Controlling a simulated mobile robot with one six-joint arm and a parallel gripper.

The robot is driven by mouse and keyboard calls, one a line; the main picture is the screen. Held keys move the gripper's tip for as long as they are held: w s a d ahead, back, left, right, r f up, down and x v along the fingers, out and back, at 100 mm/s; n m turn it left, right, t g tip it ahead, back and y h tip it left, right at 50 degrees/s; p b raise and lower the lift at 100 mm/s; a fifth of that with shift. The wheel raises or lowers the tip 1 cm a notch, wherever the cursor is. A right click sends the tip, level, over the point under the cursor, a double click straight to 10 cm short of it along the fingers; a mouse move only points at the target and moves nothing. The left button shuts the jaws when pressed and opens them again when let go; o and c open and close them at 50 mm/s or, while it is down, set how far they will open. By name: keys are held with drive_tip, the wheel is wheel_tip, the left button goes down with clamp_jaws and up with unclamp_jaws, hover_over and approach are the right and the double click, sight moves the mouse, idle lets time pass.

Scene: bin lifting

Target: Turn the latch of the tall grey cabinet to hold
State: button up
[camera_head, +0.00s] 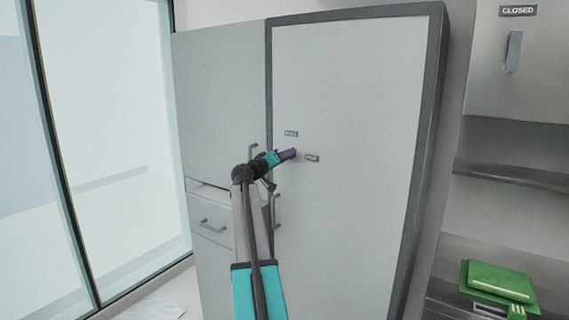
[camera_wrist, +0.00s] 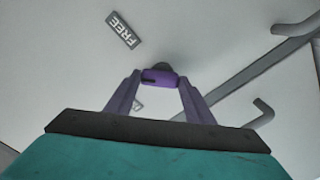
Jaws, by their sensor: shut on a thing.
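The tall grey cabinet (camera_head: 350,80) stands in the middle of the head view, with a pale door in a dark grey frame. Two small label plates sit on the door, one at upper left and one at lower right of my gripper (camera_head: 290,154). In the wrist view a plate reads FREE (camera_wrist: 123,30); another is mostly hidden behind my left finger. The latch (camera_wrist: 160,78) is a short purple bar with a black mark at its left end, on a dark round base. My purple fingers are shut on it from both sides. In the head view my gripper hides the latch.
A pale cabinet with a drawer (camera_head: 212,222) and bar handles adjoins on the left, beside a large window (camera_head: 110,120). On the right are a CLOSED plate (camera_head: 518,11), a handle (camera_head: 513,52), a shelf (camera_head: 515,173) and a green box (camera_head: 498,280).

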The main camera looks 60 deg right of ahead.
drive_tip(key=n, duration=0.9)
drive_tip(key=shift+w+r+n, duration=0.1)
drive_tip(key=shift+w+n, duration=0.05)
drive_tip(key=shift+n, duration=0.15)
idle(0.4)
drive_tip(key=o, duration=1.1)
drive_tip(key=shift+c, duration=0.2)
drive_tip(key=shift+a, duration=0.1)
drive_tip(key=a+b, duration=0.3)
drive_tip(key=a, duration=1)
drive_tip(key=shift+a, duration=0.35)
